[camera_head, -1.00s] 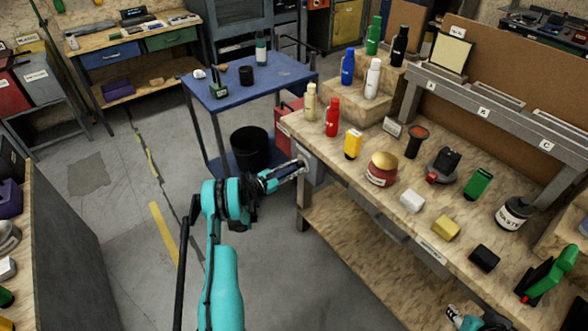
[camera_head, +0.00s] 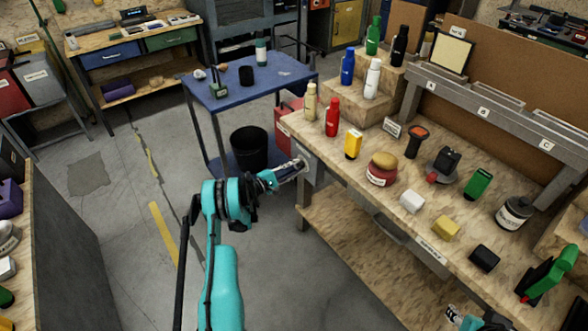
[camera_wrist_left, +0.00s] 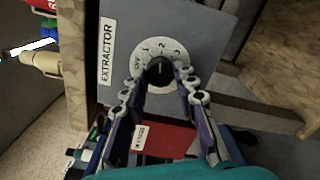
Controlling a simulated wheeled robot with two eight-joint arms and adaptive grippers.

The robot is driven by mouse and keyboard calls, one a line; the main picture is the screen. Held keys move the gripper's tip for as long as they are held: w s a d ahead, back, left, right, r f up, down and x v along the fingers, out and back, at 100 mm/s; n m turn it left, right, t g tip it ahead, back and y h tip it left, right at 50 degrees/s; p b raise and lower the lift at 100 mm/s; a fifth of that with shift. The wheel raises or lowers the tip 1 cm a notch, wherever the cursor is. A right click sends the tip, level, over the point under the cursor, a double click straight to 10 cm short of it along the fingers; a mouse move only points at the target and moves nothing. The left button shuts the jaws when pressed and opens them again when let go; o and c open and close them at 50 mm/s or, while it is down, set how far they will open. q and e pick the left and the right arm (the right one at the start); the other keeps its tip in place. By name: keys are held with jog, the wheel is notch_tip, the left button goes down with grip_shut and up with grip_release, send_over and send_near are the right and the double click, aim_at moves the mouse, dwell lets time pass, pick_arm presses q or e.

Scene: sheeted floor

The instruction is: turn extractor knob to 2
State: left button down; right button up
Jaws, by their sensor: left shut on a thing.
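The extractor panel (camera_wrist_left: 190,30) is a grey plate with an EXTRACTOR label on the end of the workbench; it also shows in the head view (camera_head: 313,172). Its round white dial (camera_wrist_left: 148,48) carries OFF, 1, 2 and 3. The black knob (camera_wrist_left: 160,70) is at the dial's middle, and its light mark appears to point up, near 2. My left gripper (camera_wrist_left: 161,82) is shut on the knob, a finger on each side; in the head view the gripper (camera_head: 302,165) covers the knob. My right gripper (camera_head: 460,317) is partly in view at the bottom right, its jaws unclear.
The workbench (camera_head: 335,180) holds several bottles, a red jar (camera_head: 382,172) and small blocks. A blue cart (camera_head: 225,98) stands behind my left arm, with a black bin (camera_head: 248,148) on its lower shelf. Open floor lies to the left.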

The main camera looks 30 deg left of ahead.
pick_arm(q)
jog(key=shift+m, duration=0.5)
jog(key=c, duration=1.2)
grip_release()
jog(key=v, duration=1.2)
jog(key=shift+f, duration=0.1)
